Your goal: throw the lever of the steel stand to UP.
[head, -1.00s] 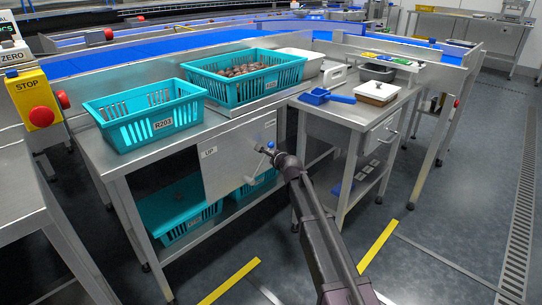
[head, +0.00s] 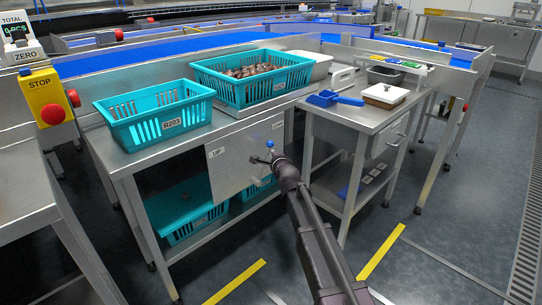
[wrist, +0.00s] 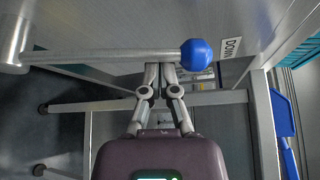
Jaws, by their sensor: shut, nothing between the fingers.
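The steel stand's front panel (head: 235,168) carries an UP label (head: 216,152) on its left side. The lever's blue ball knob (head: 270,144) shows in front of the panel's right part. In the wrist view the lever's steel rod (wrist: 100,55) runs across to the blue ball (wrist: 197,53), which is close to a DOWN label (wrist: 232,46). My gripper (wrist: 160,68) is shut and empty, with its fingertips right at the rod, near the ball. Whether they touch the rod I cannot tell. In the head view my gripper (head: 272,158) is just below the ball, partly hiding the lever.
Teal crates (head: 158,127) and (head: 212,88) stand on top, the rear one filled with dates. More teal crates sit on the lower shelf. A side table (head: 350,117) with a blue scoop (head: 335,98) stands close to the right of my arm. Yellow floor marks lie in front.

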